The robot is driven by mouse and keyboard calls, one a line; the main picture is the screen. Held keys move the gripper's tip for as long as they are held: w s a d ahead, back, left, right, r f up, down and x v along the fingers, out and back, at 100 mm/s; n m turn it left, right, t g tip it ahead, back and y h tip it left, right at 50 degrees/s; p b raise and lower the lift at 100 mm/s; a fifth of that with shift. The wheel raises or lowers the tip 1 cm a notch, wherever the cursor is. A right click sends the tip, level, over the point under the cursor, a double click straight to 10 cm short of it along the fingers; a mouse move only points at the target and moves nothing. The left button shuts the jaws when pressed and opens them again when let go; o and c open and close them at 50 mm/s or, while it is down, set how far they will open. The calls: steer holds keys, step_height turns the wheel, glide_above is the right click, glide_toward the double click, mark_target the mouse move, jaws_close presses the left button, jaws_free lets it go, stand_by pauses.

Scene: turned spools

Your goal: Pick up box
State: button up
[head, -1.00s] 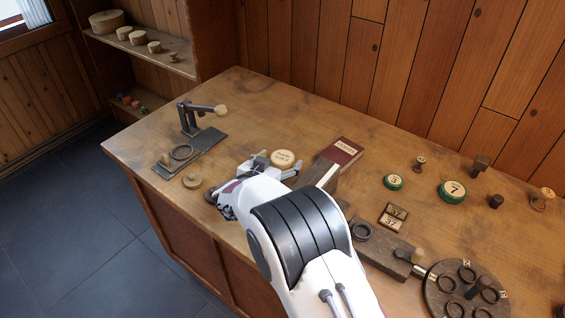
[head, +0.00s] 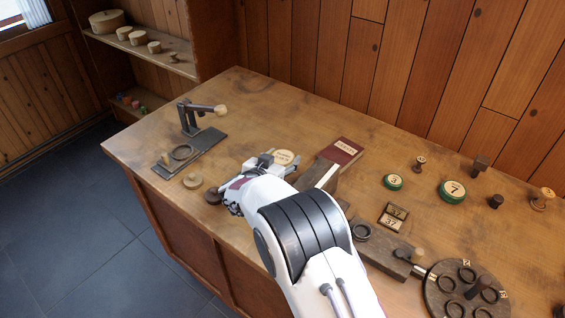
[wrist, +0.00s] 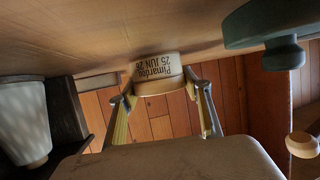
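The box is a small round pale wooden one (head: 284,157) with printed writing, standing on the bench just beyond my gripper. In the wrist view, which is upside down, the box (wrist: 157,72) shows its lettered side, with "25 JUN 26" readable. My gripper (head: 267,160) is low over the bench, beside the box. In the wrist view my gripper's fingers (wrist: 160,98) are spread, with the box between or just beyond their tips. I cannot tell whether either finger touches it. My arm partly hides the gripper in the head view.
A dark red book (head: 341,150) lies to the right of the box. A lever press (head: 190,120) on a dark base stands at left. Green-rimmed round pieces (head: 393,182) and a round holder (head: 468,290) are at right.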

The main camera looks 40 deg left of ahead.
mark_target(282, 157)
steer(key=shift+c, duration=1)
steer(key=shift+r, duration=5)
